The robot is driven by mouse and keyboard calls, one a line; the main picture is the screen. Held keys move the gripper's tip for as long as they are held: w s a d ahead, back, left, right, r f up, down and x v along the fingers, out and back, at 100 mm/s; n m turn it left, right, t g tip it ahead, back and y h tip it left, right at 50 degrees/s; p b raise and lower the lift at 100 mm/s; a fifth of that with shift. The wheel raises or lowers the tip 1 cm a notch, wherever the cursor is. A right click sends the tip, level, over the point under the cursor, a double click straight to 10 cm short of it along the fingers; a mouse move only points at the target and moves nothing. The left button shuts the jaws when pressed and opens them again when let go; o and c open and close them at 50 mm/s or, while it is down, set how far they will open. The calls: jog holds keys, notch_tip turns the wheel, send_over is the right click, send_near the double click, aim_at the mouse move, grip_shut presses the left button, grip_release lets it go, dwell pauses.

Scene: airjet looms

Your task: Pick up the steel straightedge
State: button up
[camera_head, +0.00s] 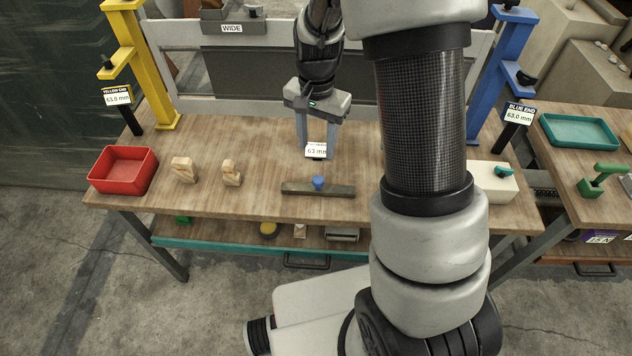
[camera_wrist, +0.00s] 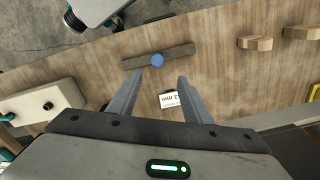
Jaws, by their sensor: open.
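The steel straightedge (camera_head: 335,190) is a dark flat bar with a blue knob (camera_head: 318,183) at its middle. It lies near the front edge of the wooden table. It also shows in the wrist view (camera_wrist: 178,55), beyond my fingertips. My gripper (camera_head: 317,155) is open and empty, behind the bar and apart from it. In the wrist view the two fingers (camera_wrist: 165,80) point towards the bar, with the knob roughly between their lines. A small white card marked 63 mm (camera_head: 316,149) shows by the fingers.
A red tray (camera_head: 120,172) and two wooden blocks (camera_head: 184,169) (camera_head: 231,172) stand left of the bar. A white box with a teal knob (camera_head: 488,182) is at the right. A yellow post (camera_head: 150,70) and a blue post (camera_head: 497,75) rise at the back. Bare tabletop surrounds the bar.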

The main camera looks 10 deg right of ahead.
aim_at(318, 178)
notch_tip(318, 178, down, 8)
jog(key=shift+f+b, duration=0.15)
jog(key=shift+b, duration=0.25)
jog(key=f, duration=0.4)
jog(key=shift+s+d+f+b, duration=0.1)
jog(key=shift+s+d+b, duration=0.1)
jog(key=shift+s+b, duration=0.15)
jog(key=shift+f, duration=0.5)
grip_shut()
